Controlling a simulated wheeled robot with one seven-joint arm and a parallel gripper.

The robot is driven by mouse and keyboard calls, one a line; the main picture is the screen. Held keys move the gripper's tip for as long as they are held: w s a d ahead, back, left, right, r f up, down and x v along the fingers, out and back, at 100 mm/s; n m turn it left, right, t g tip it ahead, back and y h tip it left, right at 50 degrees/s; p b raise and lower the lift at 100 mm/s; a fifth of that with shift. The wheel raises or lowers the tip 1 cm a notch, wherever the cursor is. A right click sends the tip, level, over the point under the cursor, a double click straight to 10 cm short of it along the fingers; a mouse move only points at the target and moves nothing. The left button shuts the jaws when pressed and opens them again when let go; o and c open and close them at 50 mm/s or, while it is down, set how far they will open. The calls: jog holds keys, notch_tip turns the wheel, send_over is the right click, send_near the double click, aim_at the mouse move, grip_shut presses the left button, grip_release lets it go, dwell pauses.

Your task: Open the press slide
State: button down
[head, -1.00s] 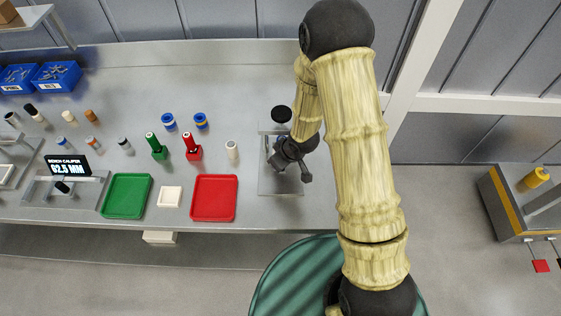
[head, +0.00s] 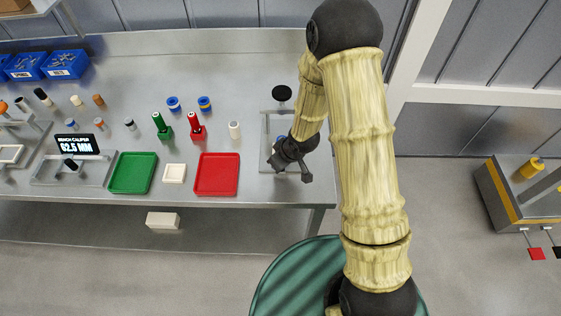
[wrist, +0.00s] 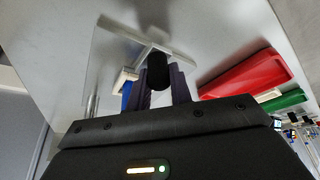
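The press (head: 264,150) stands at the right end of the bench, a pale clear-looking frame with a black round disc (head: 281,93) at its back. My gripper (head: 291,170) is low over its front part and hides much of it in the head view. In the wrist view, my gripper (wrist: 160,88) has its two dark fingers on either side of the black knob (wrist: 157,70) of the slide. The knob fills the space between them, and they look shut on it. A blue and white piece (wrist: 126,86) sits just left of the fingers in the wrist view.
A red tray (head: 217,176), a white pad (head: 174,173) and a green tray (head: 132,173) lie left of the press. Red and green holders and several small cylinders stand behind them. The bench's front edge is close to my gripper.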

jog(key=c, duration=1.5)
grip_release()
jog(key=shift+d, duration=0.15)
jog(key=shift+c, duration=0.2)
jog(key=shift+r, duration=0.1)
jog(key=p+v, duration=0.4)
jog(key=v, duration=1.3)
jog(key=shift+s, duration=0.2)
jog(key=shift+w+d, duration=0.1)
